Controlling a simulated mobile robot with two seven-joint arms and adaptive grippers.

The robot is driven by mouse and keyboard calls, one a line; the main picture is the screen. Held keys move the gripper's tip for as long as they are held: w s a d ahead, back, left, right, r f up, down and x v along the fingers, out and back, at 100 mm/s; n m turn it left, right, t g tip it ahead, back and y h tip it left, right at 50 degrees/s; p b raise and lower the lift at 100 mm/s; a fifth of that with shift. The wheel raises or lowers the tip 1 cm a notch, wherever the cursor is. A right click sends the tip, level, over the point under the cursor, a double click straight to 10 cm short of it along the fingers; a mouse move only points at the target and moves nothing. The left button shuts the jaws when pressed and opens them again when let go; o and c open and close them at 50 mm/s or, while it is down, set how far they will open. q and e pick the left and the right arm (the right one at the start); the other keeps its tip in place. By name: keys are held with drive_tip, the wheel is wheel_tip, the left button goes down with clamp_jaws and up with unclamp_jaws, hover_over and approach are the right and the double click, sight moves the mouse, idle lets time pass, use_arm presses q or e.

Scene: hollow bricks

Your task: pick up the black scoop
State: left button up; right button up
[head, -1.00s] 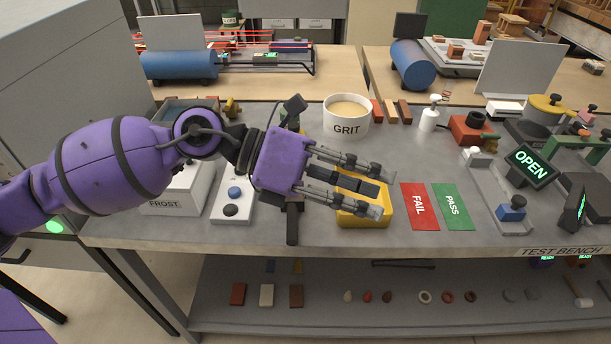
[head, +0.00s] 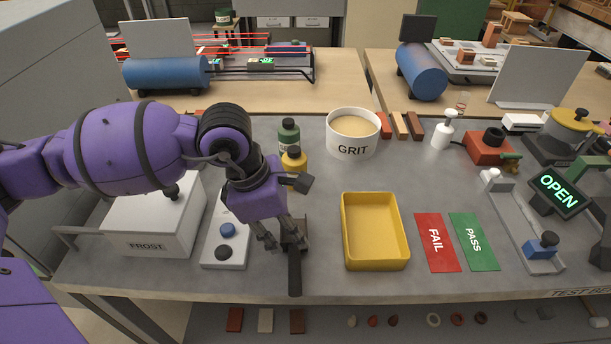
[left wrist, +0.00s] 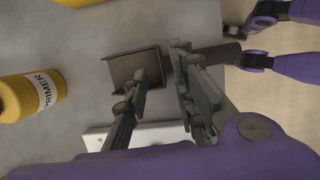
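The black scoop (head: 294,272) lies on the bench in front of my left gripper, its handle toward the front edge. Its pan is mostly hidden by the fingers in the head view. In the left wrist view the scoop's open pan (left wrist: 122,68) shows, with its dark handle running right. My left gripper (head: 284,245) points down at the scoop. Its two fingers are apart, one over the pan and one near where the handle starts. I cannot tell whether they touch it.
A yellow tray (head: 375,265) stands right of the scoop. The white button box (head: 222,252) and FROST box (head: 135,222) are left. A yellow primer bottle (head: 294,160) and the GRIT tub (head: 352,150) stand behind. Bare bench lies between scoop and tray.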

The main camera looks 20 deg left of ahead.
sight(294, 251)
use_arm(q)
drive_tip(key=shift+x, duration=1.4)
drive_tip(key=shift+s, duration=0.1)
clamp_jaws()
